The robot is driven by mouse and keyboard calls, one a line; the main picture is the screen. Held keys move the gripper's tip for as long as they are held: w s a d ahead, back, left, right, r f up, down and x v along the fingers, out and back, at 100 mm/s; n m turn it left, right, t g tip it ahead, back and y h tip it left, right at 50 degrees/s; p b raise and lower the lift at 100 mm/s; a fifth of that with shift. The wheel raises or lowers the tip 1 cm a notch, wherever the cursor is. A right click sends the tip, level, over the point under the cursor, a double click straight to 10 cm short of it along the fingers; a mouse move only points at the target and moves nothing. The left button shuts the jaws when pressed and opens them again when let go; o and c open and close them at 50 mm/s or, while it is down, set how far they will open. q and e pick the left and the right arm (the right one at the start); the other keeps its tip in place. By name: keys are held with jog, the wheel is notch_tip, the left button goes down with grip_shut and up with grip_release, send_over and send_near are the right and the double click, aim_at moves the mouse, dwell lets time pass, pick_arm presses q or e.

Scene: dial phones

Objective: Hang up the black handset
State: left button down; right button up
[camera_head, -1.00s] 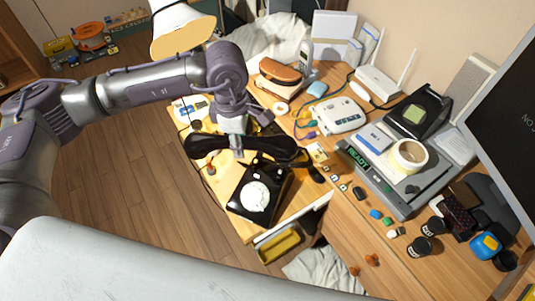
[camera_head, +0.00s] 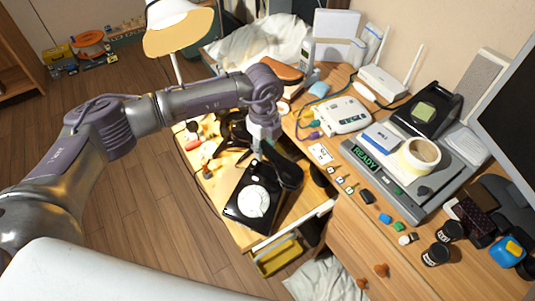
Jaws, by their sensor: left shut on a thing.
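The black phone base (camera_head: 238,208) with its white dial (camera_head: 253,201) sits on the wooden desk near its front-left edge. My left gripper (camera_head: 264,146) is shut on the black handset (camera_head: 287,174) and holds it above the desk, just above and behind the phone base in the picture. The handset is seen foreshortened, with one end toward the camera at lower right. Its grip is partly hidden by the gripper, and I cannot tell whether it touches the base. My right gripper is not in view.
A dark object (camera_head: 233,130) stands left of the gripper. A desk lamp (camera_head: 178,30) is behind. A white phone device (camera_head: 341,116), a grey machine with tape (camera_head: 417,156), and several small coloured blocks are to the right. An open drawer (camera_head: 276,255) lies below the desk edge.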

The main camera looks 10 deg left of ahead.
pick_arm(q)
jog(key=n, duration=0.1)
jog(key=f+n, duration=0.1)
jog(key=n, duration=0.1)
jog(key=w+f+n+b, duration=0.1)
jog(key=shift+w+d+f+n, duration=0.1)
jog(key=shift+d+f+n, duration=0.1)
jog(key=shift+d+n, duration=0.1)
jog(key=b, duration=0.4)
send_over(267, 172)
jog(key=shift+w+f, duration=0.15)
jog(key=shift+f, duration=2.4)
jog(key=shift+p, duration=0.35)
jog(key=shift+f+b, duration=0.8)
jog(key=shift+f, duration=0.35)
jog(key=shift+r, duration=0.1)
jog(key=c, duration=0.7)
grip_release()
jog(key=shift+c, duration=0.2)
notch_tip(267, 172, up, 12)
